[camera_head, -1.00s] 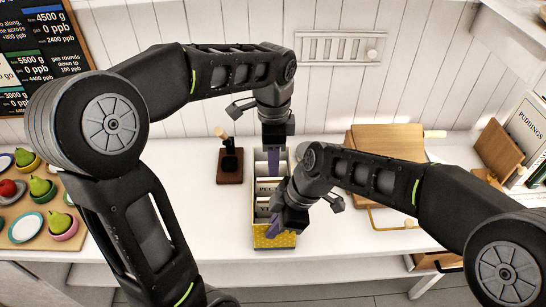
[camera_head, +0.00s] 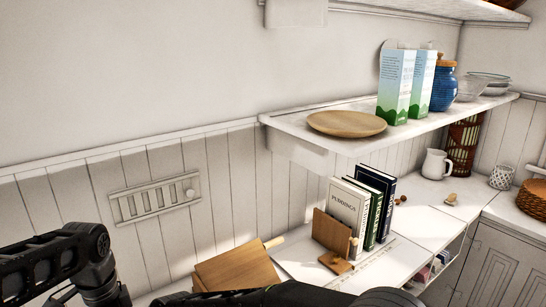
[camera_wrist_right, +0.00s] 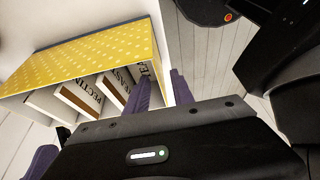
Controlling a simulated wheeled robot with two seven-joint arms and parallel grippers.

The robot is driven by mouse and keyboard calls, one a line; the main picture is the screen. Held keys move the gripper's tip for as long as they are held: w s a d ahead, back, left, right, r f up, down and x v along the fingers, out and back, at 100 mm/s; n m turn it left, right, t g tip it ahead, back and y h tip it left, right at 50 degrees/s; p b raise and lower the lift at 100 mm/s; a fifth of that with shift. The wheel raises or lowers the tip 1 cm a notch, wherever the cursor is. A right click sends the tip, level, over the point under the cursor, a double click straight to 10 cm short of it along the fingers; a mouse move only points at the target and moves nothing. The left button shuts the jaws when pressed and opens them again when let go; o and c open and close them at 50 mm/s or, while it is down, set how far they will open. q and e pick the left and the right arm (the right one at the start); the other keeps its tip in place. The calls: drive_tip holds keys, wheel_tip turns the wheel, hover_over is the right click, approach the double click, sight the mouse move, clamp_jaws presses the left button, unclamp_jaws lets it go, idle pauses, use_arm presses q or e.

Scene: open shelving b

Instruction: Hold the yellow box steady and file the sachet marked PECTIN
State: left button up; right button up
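The yellow box (camera_wrist_right: 95,52) with white dots fills the upper left of the right wrist view, with its compartments visible. Upright cards inside carry dark lettering; one reads PECTIN (camera_wrist_right: 84,96), another is partly covered and ends in AST (camera_wrist_right: 121,78). I cannot tell a loose sachet from the cards. My right gripper (camera_wrist_right: 162,80) has purple fingers on either side of the box's end wall, shut on it. Another purple finger at the lower left, apparently my left gripper's (camera_wrist_right: 42,162), is cut off; its opening is hidden. The head view shows neither box nor gripper tips.
In the head view, a wooden board (camera_head: 238,268) leans on the counter, beside books (camera_head: 350,213) and a wooden stand (camera_head: 333,238). Above, a shelf (camera_head: 300,130) holds a wooden plate (camera_head: 347,123), cartons (camera_head: 398,85) and a blue jar (camera_head: 443,88).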

drive_tip(key=v, duration=1)
drive_tip(key=shift+r, duration=0.2)
